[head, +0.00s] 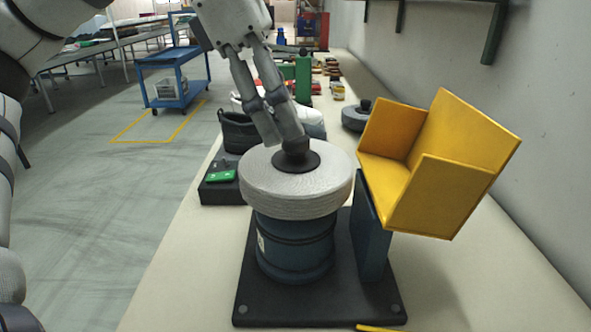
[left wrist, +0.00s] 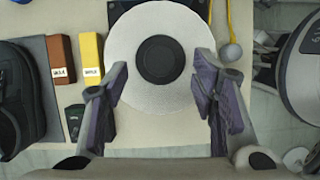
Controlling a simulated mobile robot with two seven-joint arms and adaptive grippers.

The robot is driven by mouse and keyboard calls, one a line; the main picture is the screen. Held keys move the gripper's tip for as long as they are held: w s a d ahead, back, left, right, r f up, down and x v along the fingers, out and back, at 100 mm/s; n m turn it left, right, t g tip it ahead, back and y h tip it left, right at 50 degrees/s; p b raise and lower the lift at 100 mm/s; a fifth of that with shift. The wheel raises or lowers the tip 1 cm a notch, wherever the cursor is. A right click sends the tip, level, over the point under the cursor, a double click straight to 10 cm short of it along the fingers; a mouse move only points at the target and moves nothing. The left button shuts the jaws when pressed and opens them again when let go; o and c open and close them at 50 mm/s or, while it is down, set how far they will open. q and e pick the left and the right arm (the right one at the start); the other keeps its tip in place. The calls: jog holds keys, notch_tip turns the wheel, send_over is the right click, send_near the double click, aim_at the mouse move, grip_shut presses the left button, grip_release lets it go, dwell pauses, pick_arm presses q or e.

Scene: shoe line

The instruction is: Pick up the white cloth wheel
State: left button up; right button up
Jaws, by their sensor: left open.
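The white cloth wheel (head: 300,190) lies flat on top of the blue machine (head: 295,245), with a dark hub (head: 296,158) at its centre. My left gripper (head: 281,138) comes down from above and behind. Its fingertips are close to the hub, at the far side of the wheel; whether they touch it I cannot tell. In the left wrist view, the wheel (left wrist: 160,100) shows between and beyond the two spread fingers, with the hub (left wrist: 160,60) midway between them. The left gripper is open and empty. My right gripper is out of view.
A yellow guard (head: 440,185) stands close to the wheel's right. A black box with a green button (head: 222,172) and a dark shoe (head: 237,131) are at left. Behind is another grey disc (head: 355,117). A wall bounds the bench at right.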

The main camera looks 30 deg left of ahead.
aim_at(296, 167)
pick_arm(q)
jog(key=x, duration=0.3)
jog(key=shift+d, duration=0.1)
jog(key=shift+r, duration=0.1)
grip_shut()
jog(key=shift+r, duration=0.1)
